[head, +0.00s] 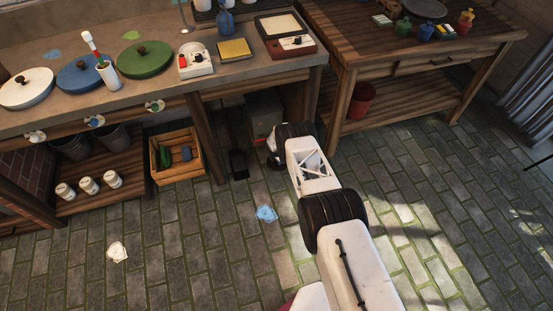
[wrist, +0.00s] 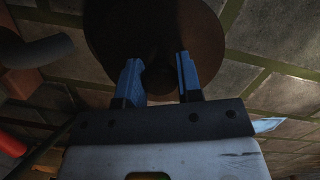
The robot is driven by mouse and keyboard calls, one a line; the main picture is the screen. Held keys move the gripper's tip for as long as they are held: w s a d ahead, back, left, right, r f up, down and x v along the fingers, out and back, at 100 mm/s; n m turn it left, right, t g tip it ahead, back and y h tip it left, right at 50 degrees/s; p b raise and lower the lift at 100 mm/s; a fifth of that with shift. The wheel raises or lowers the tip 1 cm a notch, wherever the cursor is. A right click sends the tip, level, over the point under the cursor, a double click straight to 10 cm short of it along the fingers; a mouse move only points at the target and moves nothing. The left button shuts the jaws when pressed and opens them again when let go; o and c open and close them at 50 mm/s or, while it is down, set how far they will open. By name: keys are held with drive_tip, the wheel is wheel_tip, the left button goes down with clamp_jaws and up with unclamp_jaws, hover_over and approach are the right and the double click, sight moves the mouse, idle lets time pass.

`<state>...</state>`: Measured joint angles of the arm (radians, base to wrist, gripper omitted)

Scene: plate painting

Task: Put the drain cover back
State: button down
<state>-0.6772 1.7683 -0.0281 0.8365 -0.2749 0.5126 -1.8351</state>
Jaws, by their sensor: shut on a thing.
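A dark round cover with a knob, which I take to be the drain cover (wrist: 120,30), fills the top middle of the wrist view. My gripper (wrist: 158,70) has its two blue fingers on either side of the knob and is shut on it. In the head view, my arm reaches down past the workbench toward the floor, and a dark rounded edge (head: 274,163) shows beside its end. My arm hides most of the gripper and cover there. I cannot make out a drain opening, or whether the cover touches the floor.
A wooden crate (head: 176,158) with bottles stands left of the arm. A grey bin (head: 262,112) sits under the workbench (head: 90,92), close behind the arm's end. A blue scrap (head: 266,213) and a pale scrap (head: 117,252) lie on the floor. The brick floor at front left is mostly clear.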

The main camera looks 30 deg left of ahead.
drive_tip(key=shift+w, duration=0.1)
drive_tip(key=shift+w+a+f, duration=0.3)
drive_tip(key=shift+w+a, duration=0.05)
drive_tip(key=shift+a, duration=0.1)
drive_tip(key=shift+w+a+f, duration=0.65)
drive_tip(key=shift+f, duration=0.15)
drive_tip(key=shift+f, duration=0.3)
drive_tip(key=c, duration=0.8)
unclamp_jaws()
drive_tip(key=shift+s+r, duration=0.1)
drive_tip(key=shift+r, duration=1.1)
drive_tip(key=shift+s+a+r, duration=0.1)
drive_tip(key=shift+s+r, duration=0.15)
drive_tip(key=shift+r, duration=1.4)
drive_tip(key=shift+s+a+r, duration=0.15)
drive_tip(key=shift+s+r, duration=0.1)
drive_tip(key=shift+r, duration=1.35)
drive_tip(key=shift+s+a+r, duration=0.1)
drive_tip(key=shift+s+r, duration=0.15)
drive_tip(key=shift+r, duration=1.4)
